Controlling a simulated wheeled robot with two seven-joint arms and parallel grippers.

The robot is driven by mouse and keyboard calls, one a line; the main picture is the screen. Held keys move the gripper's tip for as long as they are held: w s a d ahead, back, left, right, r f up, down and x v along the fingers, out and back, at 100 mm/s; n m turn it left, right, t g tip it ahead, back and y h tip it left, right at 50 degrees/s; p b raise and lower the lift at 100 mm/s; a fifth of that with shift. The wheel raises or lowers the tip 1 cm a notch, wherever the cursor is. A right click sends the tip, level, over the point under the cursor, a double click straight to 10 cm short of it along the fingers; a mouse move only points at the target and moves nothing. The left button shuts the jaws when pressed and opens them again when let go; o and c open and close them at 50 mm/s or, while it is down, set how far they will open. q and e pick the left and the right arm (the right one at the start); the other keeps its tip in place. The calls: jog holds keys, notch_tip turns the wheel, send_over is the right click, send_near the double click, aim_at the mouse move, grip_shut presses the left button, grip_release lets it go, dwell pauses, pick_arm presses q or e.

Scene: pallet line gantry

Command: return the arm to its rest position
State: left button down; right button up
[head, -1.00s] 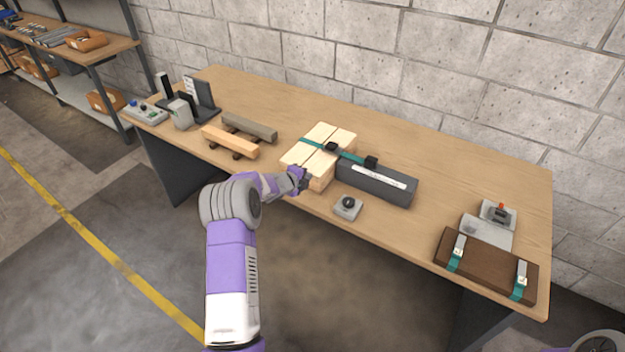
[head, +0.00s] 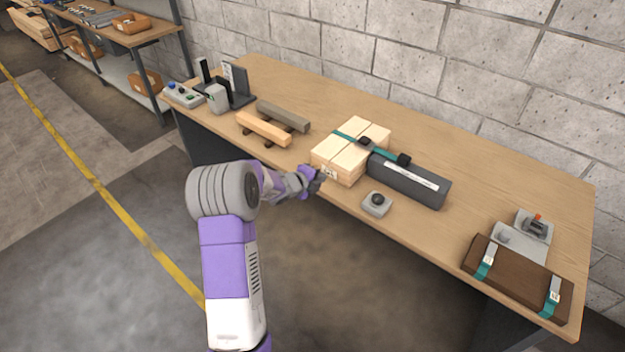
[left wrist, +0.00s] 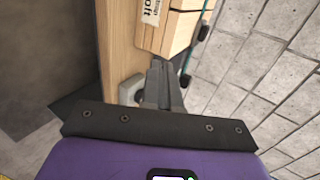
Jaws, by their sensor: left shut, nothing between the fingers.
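My left arm, purple and white, reaches in from the bottom of the head view. Its gripper (head: 316,178) is shut and empty, just off the front edge of the bench, close to the front left corner of a strapped wooden stack (head: 345,150). In the left wrist view the shut fingers (left wrist: 164,72) point toward the stack (left wrist: 172,32), which bears a white printed label. Whether they touch it cannot be told. My right gripper is not in view.
The wooden bench (head: 420,235) runs along a block wall. Near the gripper are a grey button box (head: 376,203) and a long dark box (head: 410,182). A brown strapped case (head: 517,278) lies at the right end, two wooden bars (head: 264,128) at the left. Open floor lies in front.

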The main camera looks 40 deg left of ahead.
pick_arm(q)
jog(key=shift+v, duration=1.55)
jog(key=s+d+f+n+g+h, duration=0.1)
jog(key=s+d+f+n+g, duration=0.15)
jog(key=d+f+n, duration=0.45)
jog(key=s+d+f+n+g+h, duration=0.1)
jog(key=s+d+f+n+g, duration=0.2)
jog(key=d+f, duration=0.7)
jog(key=s+d+f+n+g+h, duration=0.1)
jog(key=s+d+f+n+g, duration=0.2)
jog(key=s+d, duration=0.5)
jog(key=s+d+f+n+g+h, duration=0.1)
jog(key=s+d+f+n+g, duration=0.2)
jog(key=s, duration=1.1)
jog(key=d+f+n, duration=0.2)
jog(key=d+n, duration=0.3)
jog(key=shift+s+d, duration=0.25)
jog(key=shift+s, duration=0.05)
jog(key=shift+f, duration=0.1)
